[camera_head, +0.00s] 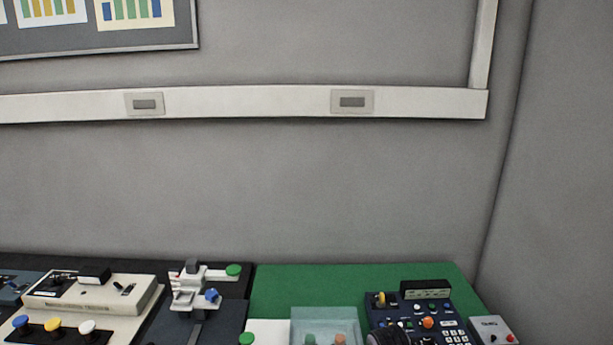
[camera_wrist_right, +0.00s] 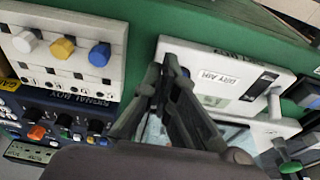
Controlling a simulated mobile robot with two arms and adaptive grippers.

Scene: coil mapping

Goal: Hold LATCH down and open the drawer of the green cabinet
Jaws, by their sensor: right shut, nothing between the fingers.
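My right gripper (camera_wrist_right: 168,62) shows in the right wrist view, its dark fingers drawn together with nothing between them. It is in front of a white panel marked DRY AIR (camera_wrist_right: 228,80), which has a dark slot and a small lever; I cannot tell whether they touch. No label reading LATCH is legible in either view. I cannot make out the green cabinet or its drawer; a green surface (camera_wrist_right: 130,12) runs behind the devices in the wrist view. My left gripper does not show.
In the head view a green mat (camera_head: 300,280) lies on the bench below a grey wall. A white knob panel (camera_wrist_right: 70,60) is left in the wrist view.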

